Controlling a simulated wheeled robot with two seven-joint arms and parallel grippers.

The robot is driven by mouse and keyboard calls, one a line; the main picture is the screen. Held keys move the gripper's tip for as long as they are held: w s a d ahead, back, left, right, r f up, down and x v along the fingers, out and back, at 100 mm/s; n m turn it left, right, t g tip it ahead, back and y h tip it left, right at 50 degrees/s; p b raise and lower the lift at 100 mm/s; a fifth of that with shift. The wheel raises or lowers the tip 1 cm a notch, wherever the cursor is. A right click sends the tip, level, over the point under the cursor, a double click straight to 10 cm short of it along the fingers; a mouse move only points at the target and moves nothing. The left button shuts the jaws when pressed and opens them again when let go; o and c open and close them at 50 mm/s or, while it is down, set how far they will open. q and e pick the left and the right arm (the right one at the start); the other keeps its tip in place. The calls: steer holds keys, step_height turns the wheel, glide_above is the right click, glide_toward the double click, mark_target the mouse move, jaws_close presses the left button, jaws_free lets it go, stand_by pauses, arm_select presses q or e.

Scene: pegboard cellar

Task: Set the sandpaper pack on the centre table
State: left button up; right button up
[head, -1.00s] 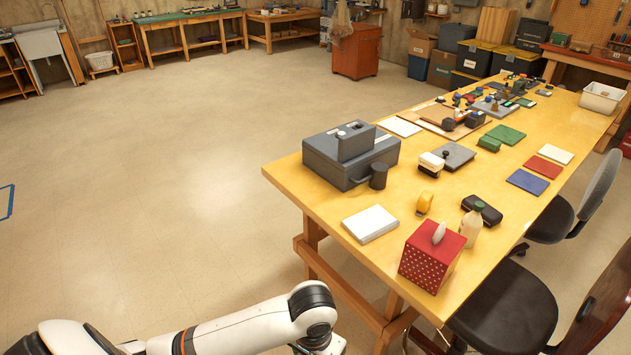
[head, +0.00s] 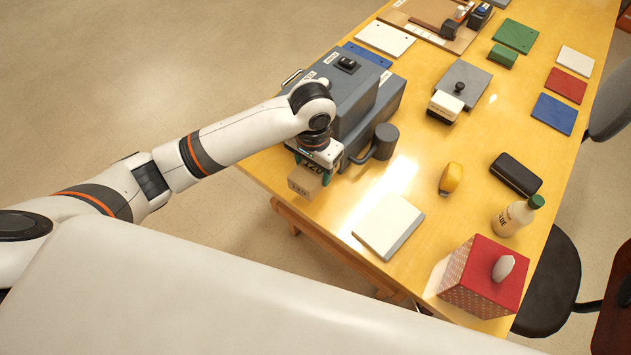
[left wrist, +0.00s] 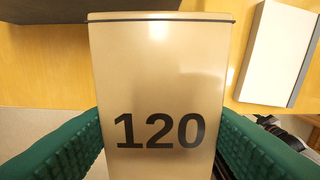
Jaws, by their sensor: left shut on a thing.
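The sandpaper pack (head: 304,183) is a tan block marked 120. My left gripper (head: 313,170) is shut on it, with a green finger on each side. The pack also fills the middle of the left wrist view (left wrist: 160,65), its 120 label facing the camera. In the head view it appears at the near left edge of the yellow centre table (head: 415,160), beside the grey machine. I cannot tell whether its underside touches the tabletop. My right gripper is not in view.
The grey machine (head: 345,92) with a dark cylinder (head: 386,138) stands close to the gripper. A white pad (head: 388,225) lies to the right of the pack. A yellow dispenser (head: 451,178), glue bottle (head: 515,215) and red tissue box (head: 478,278) stand further right.

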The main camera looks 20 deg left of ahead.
arm_select(q)
steer(key=shift+w+d+r, duration=0.1)
steer(key=shift+w+r, duration=0.4)
steer(key=shift+w, duration=0.05)
steer(key=shift+s+d+f, duration=0.1)
steer(key=shift+d+f, duration=0.05)
steer(key=shift+f, duration=0.1)
step_height(320, 180, down, 9)
steer(key=shift+r+p, duration=0.1)
steer(key=shift+p, duration=0.7)
steer(key=shift+f, duration=0.25)
steer(key=o, duration=1.1)
steer(key=shift+c, duration=0.2)
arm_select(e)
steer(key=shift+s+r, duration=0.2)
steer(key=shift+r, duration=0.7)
arm_select(q)
steer(key=shift+r, duration=0.2)
step_height(320, 180, up, 12)
steer(key=shift+f+b, duration=0.1)
steer(key=shift+b, duration=0.5)
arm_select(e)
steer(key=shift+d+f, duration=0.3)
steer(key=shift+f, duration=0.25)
